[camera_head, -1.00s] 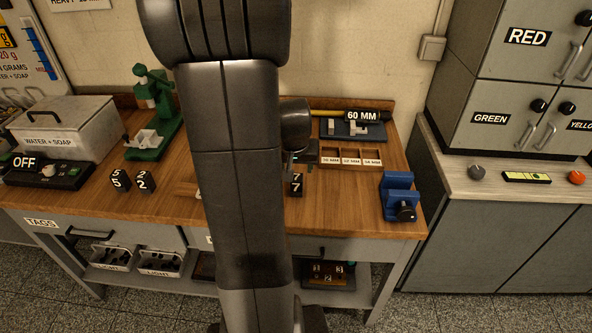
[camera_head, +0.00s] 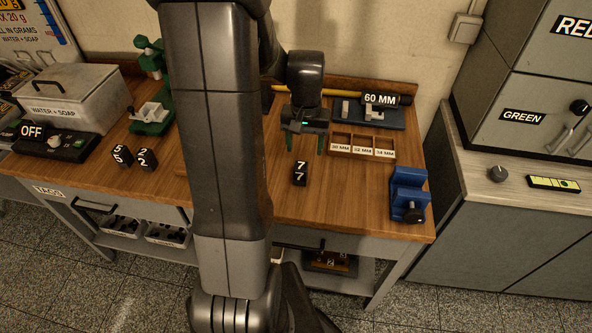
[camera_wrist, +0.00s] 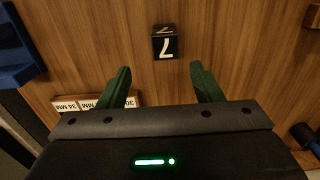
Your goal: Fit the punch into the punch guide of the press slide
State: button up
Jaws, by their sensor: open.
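A black block marked 7 (camera_head: 300,174) stands on the wooden bench; in the wrist view it shows as a dark cube (camera_wrist: 165,43) just beyond my fingertips, roughly centred between them. My gripper (camera_head: 305,146) is open and empty above and behind that block, its green fingers pointing down; it also shows in the wrist view (camera_wrist: 160,70). Two more black blocks, marked 5 (camera_head: 122,156) and 2 (camera_head: 147,159), stand further left. The green press (camera_head: 152,117) stands at the back left. Its slide and punch guide are too small to make out, and I cannot tell which block is the punch.
A blue vise (camera_head: 407,195) stands at the bench's right end. A wooden tray (camera_head: 360,144) with labelled compartments and a 60 MM fixture (camera_head: 352,114) lie behind it. The WATER + SOAP tank (camera_head: 72,103) and OFF control box (camera_head: 58,143) are left. Bench around the 7 block is clear.

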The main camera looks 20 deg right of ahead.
aim_at(301, 165)
notch_tip(301, 165, down, 5)
jog(key=shift+r, duration=0.1)
jog(key=shift+s+a+f, duration=0.1)
jog(key=shift+a+f, duration=0.1)
jog(key=shift+f, duration=0.7)
jog(key=shift+w+a+f, duration=0.1)
jog(key=shift+a+f, duration=0.05)
jog(key=shift+f, duration=0.8)
jog(key=shift+s+a+f, duration=0.1)
jog(key=shift+a+f, duration=0.1)
jog(key=shift+f, duration=0.7)
grip_shut()
